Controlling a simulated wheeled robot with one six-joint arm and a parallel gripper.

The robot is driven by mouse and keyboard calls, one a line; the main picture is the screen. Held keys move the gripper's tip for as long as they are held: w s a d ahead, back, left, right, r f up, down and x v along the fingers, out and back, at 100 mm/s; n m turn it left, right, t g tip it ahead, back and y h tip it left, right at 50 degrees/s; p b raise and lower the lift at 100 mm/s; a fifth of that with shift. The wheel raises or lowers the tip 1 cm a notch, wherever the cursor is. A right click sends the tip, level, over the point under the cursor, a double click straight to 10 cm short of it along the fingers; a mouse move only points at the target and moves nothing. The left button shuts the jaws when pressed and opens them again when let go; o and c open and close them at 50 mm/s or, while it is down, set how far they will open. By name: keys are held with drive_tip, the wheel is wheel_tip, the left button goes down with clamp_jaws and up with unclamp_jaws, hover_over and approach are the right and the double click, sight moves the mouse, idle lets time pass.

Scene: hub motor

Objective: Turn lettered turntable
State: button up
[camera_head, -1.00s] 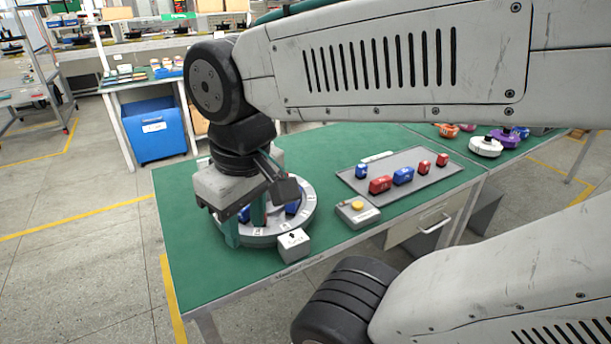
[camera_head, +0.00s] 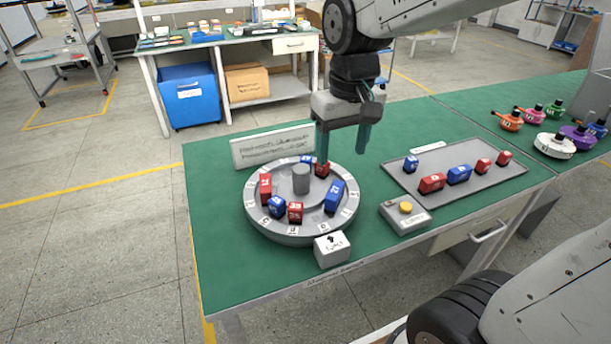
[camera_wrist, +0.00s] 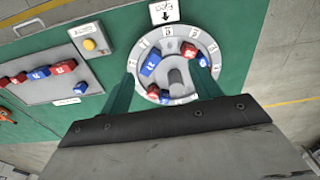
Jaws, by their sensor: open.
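The round grey lettered turntable (camera_head: 258,222) sits on the green table, with a grey centre post (camera_head: 301,179) and several red and blue numbered blocks around it. A white block with a black arrow (camera_head: 332,249) stands at its front edge. My gripper (camera_head: 342,152) is open, pointing down over the turntable's back right side, with nothing between the fingers. One finger is close to a red block (camera_head: 322,169); I cannot tell whether they touch. In the wrist view the turntable (camera_wrist: 182,95) lies beyond the two spread green fingers (camera_wrist: 165,88).
A button box with a yellow button (camera_head: 405,208) stands right of the turntable. A grey tray (camera_head: 490,184) behind it holds red and blue blocks. A white sign (camera_head: 272,147) stands behind the turntable. Coloured round units, including a white one (camera_head: 555,146), stand far right.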

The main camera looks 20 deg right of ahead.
hover_over(301, 168)
drive_tip(key=shift+g, duration=0.3)
wheel_tip(301, 168, down, 10)
drive_tip(key=shift+s+f, duration=0.1)
drive_tip(key=shift+s, duration=0.05)
drive_tip(key=shift+w+f, duration=0.2)
drive_tip(key=shift+f, duration=0.1)
wheel_tip(301, 168, down, 8)
drive_tip(key=shift+r, duration=0.25)
clamp_jaws()
drive_tip(key=shift+n, duration=0.3)
